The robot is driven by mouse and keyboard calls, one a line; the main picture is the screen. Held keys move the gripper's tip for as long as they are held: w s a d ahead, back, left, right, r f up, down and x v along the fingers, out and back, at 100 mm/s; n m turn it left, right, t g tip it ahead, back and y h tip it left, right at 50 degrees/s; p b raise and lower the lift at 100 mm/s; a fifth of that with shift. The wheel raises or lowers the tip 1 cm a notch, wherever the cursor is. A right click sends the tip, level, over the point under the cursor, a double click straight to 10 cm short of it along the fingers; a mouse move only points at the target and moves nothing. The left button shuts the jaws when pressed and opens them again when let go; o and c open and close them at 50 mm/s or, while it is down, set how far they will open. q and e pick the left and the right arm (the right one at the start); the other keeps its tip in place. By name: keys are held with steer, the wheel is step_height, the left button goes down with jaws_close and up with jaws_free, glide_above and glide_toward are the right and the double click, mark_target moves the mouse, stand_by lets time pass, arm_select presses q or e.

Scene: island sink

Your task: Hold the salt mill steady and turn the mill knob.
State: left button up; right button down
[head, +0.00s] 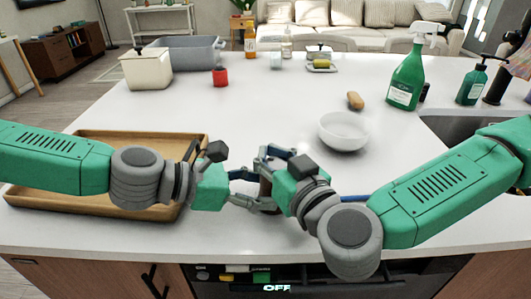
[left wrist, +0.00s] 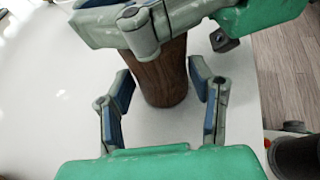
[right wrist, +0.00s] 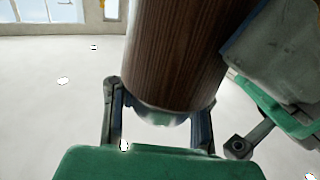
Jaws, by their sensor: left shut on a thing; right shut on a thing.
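The salt mill is a dark brown wooden cylinder, mostly hidden between my grippers in the head view (head: 265,188). Its body stands upright in the left wrist view (left wrist: 165,78) and fills the top of the right wrist view (right wrist: 172,50). My left gripper (head: 254,203) is shut on the lower body, one finger on each side. My right gripper (head: 266,163) is above it, shut on the mill's top end. The pale, shiny mill knob (right wrist: 162,114) shows between the right fingers in the right wrist view; the head view hides it.
A wooden tray (head: 80,203) lies under my left arm. A white bowl (head: 343,131) stands behind my right arm, with a green spray bottle (head: 407,80) and the sink (head: 470,128) further right. The counter's front edge is close.

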steer(key=m+h, duration=0.1)
steer(key=h, duration=0.1)
steer(key=m+t+h, duration=0.1)
steer(key=m+h, duration=0.1)
steer(key=h, duration=0.1)
steer(key=shift+d+f+m+t+h, duration=0.15)
steer(key=shift+f+m+t+h, duration=0.05)
steer(key=shift+m+t+h, duration=0.1)
steer(key=shift+s+m+h, duration=0.1)
steer(key=shift+m+h, duration=0.6)
steer(key=shift+h, duration=0.3)
steer(key=h, duration=0.1)
steer(key=m+h, duration=0.1)
steer(key=shift+d+m+h, duration=0.25)
steer(key=shift+m+h, duration=0.05)
steer(key=shift+d+m+g+h, duration=0.25)
steer(key=shift+m+h, duration=0.4)
steer(key=shift+h, duration=0.25)
steer(key=shift+d+m+g+h, duration=0.15)
steer(key=shift+m+g+h, duration=0.1)
steer(key=shift+m+h, duration=0.55)
steer(key=shift+h, duration=0.3)
steer(key=shift+f, duration=0.1)
steer(key=c, duration=1.2)
jaws_free()
steer(key=shift+d, duration=0.1)
